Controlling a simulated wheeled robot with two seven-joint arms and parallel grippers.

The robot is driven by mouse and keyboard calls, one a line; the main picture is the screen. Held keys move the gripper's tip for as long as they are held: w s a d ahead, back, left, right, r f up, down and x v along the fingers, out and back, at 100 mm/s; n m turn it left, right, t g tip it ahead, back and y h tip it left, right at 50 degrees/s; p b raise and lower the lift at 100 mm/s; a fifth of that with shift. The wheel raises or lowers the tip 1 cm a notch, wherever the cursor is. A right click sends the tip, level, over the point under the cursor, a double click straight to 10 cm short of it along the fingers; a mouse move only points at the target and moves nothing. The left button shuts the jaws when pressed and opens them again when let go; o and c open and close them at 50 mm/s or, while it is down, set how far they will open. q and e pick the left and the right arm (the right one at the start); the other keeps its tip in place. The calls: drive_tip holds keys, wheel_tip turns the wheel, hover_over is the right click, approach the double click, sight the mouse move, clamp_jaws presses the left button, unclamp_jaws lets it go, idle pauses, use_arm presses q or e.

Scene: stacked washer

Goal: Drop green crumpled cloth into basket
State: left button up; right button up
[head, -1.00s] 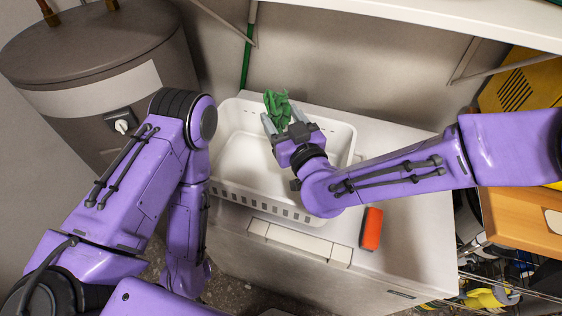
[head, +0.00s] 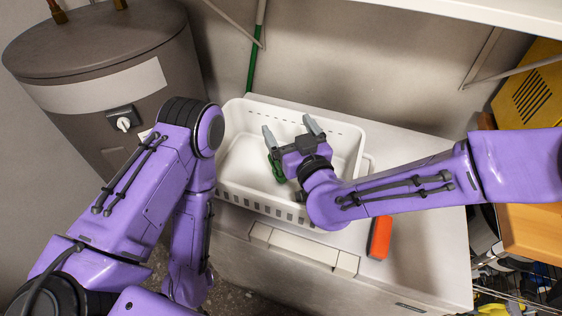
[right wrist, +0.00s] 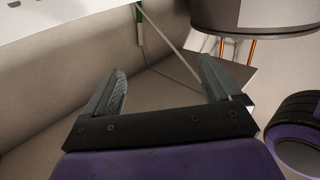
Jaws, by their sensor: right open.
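The white basket (head: 240,190) stands on top of the white appliance. The green crumpled cloth (head: 276,168) shows below and beside my right gripper, inside the basket's outline and low down; my gripper hides part of it. My right gripper (head: 290,127) is over the basket with its two fingers spread apart and nothing between them. In the right wrist view the open fingers (right wrist: 162,70) are also empty, and no cloth shows there. My left arm hangs at the left, and its gripper does not show.
An orange box-like item (head: 380,237) lies on the white appliance top (head: 425,220), right of the basket. A grey tank (head: 95,75) stands at the left. A white shelf (head: 470,17) runs above at the back. A yellow case (head: 535,90) is at the right.

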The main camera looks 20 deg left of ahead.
drive_tip(key=s+d+r+b, duration=0.2)
drive_tip(key=s+d+r, duration=0.1)
drive_tip(key=s+r, duration=0.9)
drive_tip(key=shift+s+d+r+b, duration=0.25)
drive_tip(key=shift+s+d+b, duration=0.15)
drive_tip(key=shift+s, duration=0.4)
drive_tip(key=shift+a, duration=0.1)
